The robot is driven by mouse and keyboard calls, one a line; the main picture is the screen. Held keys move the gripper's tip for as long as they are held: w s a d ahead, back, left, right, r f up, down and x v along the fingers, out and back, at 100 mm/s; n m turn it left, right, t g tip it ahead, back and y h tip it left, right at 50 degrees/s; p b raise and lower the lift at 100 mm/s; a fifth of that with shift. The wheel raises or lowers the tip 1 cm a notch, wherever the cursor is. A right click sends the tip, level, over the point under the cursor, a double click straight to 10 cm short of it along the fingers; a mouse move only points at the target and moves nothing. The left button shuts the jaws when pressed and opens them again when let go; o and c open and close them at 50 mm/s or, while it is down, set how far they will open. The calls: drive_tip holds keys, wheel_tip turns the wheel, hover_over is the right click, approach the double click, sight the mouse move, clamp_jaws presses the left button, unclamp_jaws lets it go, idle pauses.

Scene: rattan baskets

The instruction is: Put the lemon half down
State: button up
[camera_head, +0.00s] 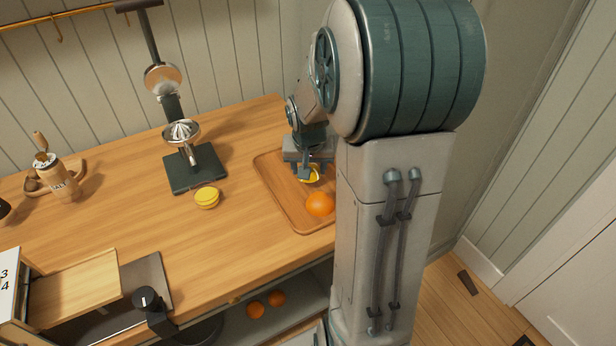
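A yellow lemon half (309,174) is between the fingers of my gripper (306,172), low over the wooden tray (274,198). My fingers and arm hide part of it. I cannot tell whether it touches the tray. The tray lies on the wooden counter, and my arm covers its right part. Another yellow lemon piece (207,197) lies on the counter to the left of the tray, in front of the citrus press.
An orange (320,204) sits on the tray close to my gripper. A tall citrus press (195,168) stands left of the tray. A salt jar (62,184) is at the far left. Oranges (266,304) lie on a shelf below. Open counter lies left of the tray.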

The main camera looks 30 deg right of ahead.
drive_tip(key=shift+f, duration=2)
drive_tip(key=shift+f+b, duration=0.15)
drive_tip(key=shift+b, duration=0.2)
drive_tip(key=o, duration=0.7)
drive_tip(key=p+v, duration=0.2)
drive_tip(key=v, duration=1)
drive_tip(key=s+a+n, duration=0.2)
drive_tip(key=s+a, duration=0.2)
drive_tip(key=s+a+r+n+y, duration=0.1)
drive_tip(key=s+a, duration=0.3)
drive_tip(key=s, duration=0.1)
drive_tip(key=s+a+n, duration=0.2)
drive_tip(key=s+a, duration=0.1)
drive_tip(key=s, duration=0.2)
drive_tip(key=shift+s+a+r+n+g+y, duration=0.1)
drive_tip(key=shift+a+r+n+g+y, duration=0.05)
drive_tip(key=shift+a+n+g+y, duration=0.2)
